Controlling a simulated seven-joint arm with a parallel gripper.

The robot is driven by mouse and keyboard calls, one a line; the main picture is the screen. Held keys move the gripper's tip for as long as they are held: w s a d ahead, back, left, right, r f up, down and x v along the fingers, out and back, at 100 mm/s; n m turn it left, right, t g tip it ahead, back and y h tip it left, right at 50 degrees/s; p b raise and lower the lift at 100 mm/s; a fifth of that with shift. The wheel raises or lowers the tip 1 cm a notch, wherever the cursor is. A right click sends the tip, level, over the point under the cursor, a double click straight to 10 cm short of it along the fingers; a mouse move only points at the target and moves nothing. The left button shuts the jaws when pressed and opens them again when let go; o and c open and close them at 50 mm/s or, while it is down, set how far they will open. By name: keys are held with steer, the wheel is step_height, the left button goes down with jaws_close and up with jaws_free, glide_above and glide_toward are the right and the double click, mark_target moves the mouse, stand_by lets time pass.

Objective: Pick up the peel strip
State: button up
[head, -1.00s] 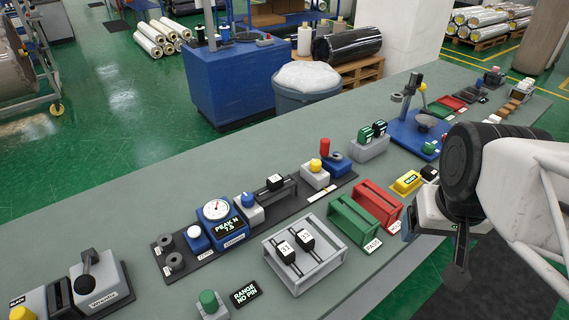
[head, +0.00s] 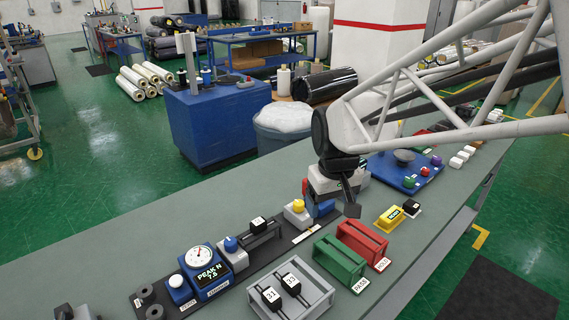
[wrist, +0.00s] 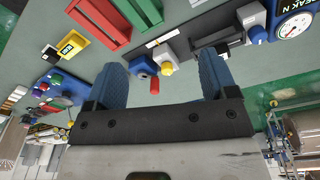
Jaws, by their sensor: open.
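Black blocks with white labels 31 (head: 270,297) and 33 (head: 291,282) sit in a grey rack (head: 312,299) at the front of the bench. A similar black labelled block (head: 258,224) sits on a dark rail of the tester, right of its dial gauge (head: 201,257). I cannot tell which of these, if any, is the peel strip. My gripper (head: 331,206) hangs over the bench beside the yellow-knobbed clamp (head: 298,208). In the wrist view, its blue fingers (wrist: 161,72) are wide apart, with nothing held. The yellow knob (wrist: 167,68) and a red handle (wrist: 154,86) show between them.
A green rack (head: 339,260) and a red rack (head: 362,243) stand in front of my gripper. A yellow block (head: 389,217) and a blue station (head: 405,170) are to the right. The rear bench surface at left (head: 130,235) is clear.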

steer(key=w+a+f+n, duration=0.2)
steer(key=w+a+f, duration=0.3)
steer(key=a, duration=0.4)
steer(key=n+g, duration=0.1)
steer(key=n, duration=0.1)
glide_above(257, 221)
step_height(257, 221, down, 4)
steer(key=shift+a, duration=0.1)
steer(key=shift+f, duration=1.3)
steer(key=shift+w+f, duration=0.1)
steer(key=shift+f, duration=2.5)
steer(key=c, duration=1.1)
